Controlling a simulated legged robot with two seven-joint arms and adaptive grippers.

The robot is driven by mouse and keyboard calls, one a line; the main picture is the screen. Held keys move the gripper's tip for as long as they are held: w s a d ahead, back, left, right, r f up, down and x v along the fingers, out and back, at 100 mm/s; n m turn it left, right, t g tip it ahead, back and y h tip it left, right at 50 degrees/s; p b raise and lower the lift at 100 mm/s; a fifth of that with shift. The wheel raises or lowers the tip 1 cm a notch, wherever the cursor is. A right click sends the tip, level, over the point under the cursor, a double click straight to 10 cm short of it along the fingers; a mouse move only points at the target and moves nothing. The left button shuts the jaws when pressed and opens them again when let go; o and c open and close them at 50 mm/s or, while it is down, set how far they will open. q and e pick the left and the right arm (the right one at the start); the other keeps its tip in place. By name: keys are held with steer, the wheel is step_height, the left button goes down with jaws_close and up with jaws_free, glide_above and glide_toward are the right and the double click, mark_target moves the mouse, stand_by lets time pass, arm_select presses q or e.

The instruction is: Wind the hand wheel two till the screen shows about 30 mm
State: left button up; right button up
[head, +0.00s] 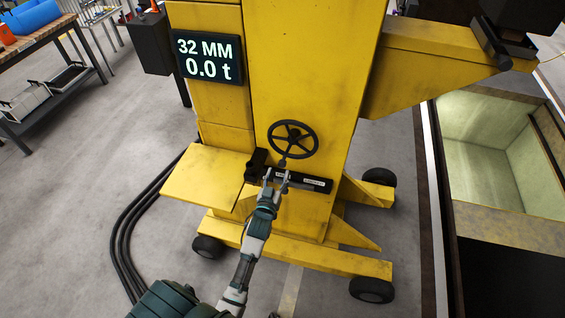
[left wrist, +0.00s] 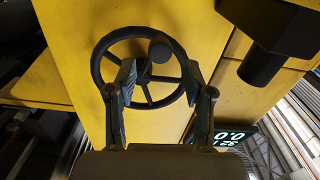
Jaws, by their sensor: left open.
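The black hand wheel (head: 292,139) is mounted on the front of the yellow lifting column. The screen (head: 209,57) at the column's upper left reads 32 MM and 0.0 t. My left gripper (head: 277,175) is just below the wheel, at its lower edge. In the left wrist view the open fingers of the left gripper (left wrist: 159,82) stand either side of the wheel's knob (left wrist: 160,49). The wheel (left wrist: 100,62) fills the upper middle there, and I cannot tell whether the fingers touch the knob. The screen (left wrist: 232,139) shows upside down there. My right gripper is not in view.
A black bar with white labels (head: 312,183) sits below the wheel. A yellow shelf (head: 205,176) juts out to its left. Black cables run along the floor at left. An open pit (head: 492,165) lies to the right. A workbench (head: 40,45) stands at upper left.

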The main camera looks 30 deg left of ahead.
mark_target(281, 165)
arm_select(q)
steer(key=x, duration=0.6)
steer(key=shift+w, duration=0.25)
jaws_close()
